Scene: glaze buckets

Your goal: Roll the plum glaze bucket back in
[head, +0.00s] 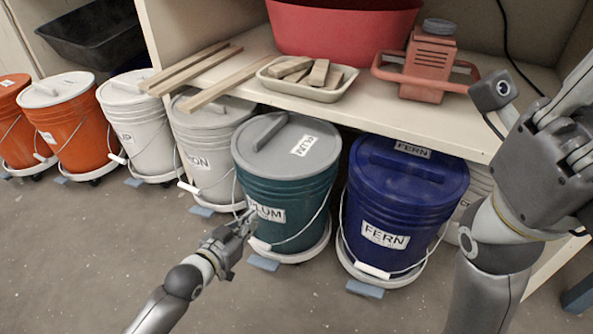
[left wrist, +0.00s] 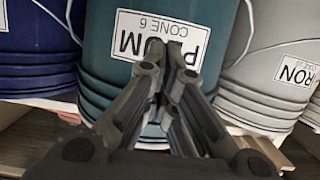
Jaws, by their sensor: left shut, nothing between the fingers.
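The plum bucket (head: 288,185) is teal with a grey lid and a white PLUM label. It stands upright on a white wheeled dolly (head: 300,250), its front out past the shelf edge. My left gripper (head: 247,218) is shut and empty at the bucket's lower front left, by its label and white handle grip. In the left wrist view the closed fingertips (left wrist: 172,50) overlap the upside-down label on the plum bucket (left wrist: 115,75); whether they touch it I cannot tell. My right gripper (head: 572,125) is raised at the right; its fingers are partly cut off.
The blue FERN bucket (head: 405,200) stands close on the right, also forward of the shelf. The pale IRON bucket (head: 205,145) is close on the left. The shelf (head: 450,135) overhangs the row, holding planks, a tray (head: 305,85) and a red tub. Blue blocks (head: 263,263) lie before the dollies.

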